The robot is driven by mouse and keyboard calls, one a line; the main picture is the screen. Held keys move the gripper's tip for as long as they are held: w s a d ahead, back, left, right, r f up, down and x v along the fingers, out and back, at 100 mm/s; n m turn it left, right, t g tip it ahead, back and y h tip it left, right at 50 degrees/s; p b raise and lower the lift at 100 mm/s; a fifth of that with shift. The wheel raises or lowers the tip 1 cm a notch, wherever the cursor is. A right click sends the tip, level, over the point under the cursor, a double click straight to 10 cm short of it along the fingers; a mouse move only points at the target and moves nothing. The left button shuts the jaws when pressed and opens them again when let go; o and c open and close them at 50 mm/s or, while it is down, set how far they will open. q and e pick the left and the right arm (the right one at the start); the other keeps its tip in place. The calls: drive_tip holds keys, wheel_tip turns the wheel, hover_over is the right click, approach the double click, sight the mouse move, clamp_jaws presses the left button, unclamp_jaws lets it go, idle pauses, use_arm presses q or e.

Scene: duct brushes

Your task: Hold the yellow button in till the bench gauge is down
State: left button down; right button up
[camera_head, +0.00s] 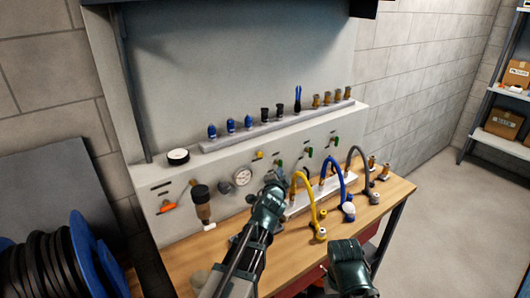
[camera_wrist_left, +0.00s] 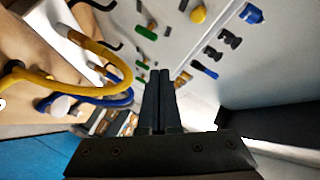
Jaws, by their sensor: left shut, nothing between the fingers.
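The yellow button (camera_head: 259,154) is on the sloped grey panel at the back of the bench, and shows as a round yellow knob (camera_wrist_left: 198,14) at the top of the left wrist view. The round white bench gauge (camera_head: 242,176) is just below and left of it; its needle is too small to read. My left gripper (camera_head: 277,178) is shut and empty, below and right of the button. Its closed fingers (camera_wrist_left: 160,73) point at the panel, apart from the button. My right gripper (camera_head: 328,266) is low at the bench's front edge; its fingers are not clear.
Yellow (camera_head: 307,178), blue (camera_head: 340,165) and grey hoses (camera_head: 364,160) arch over the bench just right of my left gripper. Green-handled valves (camera_head: 308,152) line the panel. A ledge (camera_head: 270,132) above holds several fittings.

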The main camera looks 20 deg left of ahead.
idle(0.3)
use_arm(q)
drive_tip(key=w+a, duration=0.5)
drive_tip(key=a, duration=0.2)
drive_tip(key=shift+w, duration=0.15)
drive_tip(key=shift+w, duration=0.1)
idle(2.2)
drive_tip(key=shift+w+a, duration=0.2)
drive_tip(key=shift+a, duration=0.1)
drive_tip(key=shift+w+a, duration=0.3)
drive_tip(key=shift+a, duration=0.1)
idle(0.8)
idle(1.6)
drive_tip(key=shift+s+d, duration=0.6)
drive_tip(key=shift+d, duration=0.15)
drive_tip(key=shift+s+d, duration=0.8)
drive_tip(key=shift+d, duration=0.2)
drive_tip(key=shift+s+d, duration=0.75)
drive_tip(key=shift+d, duration=0.25)
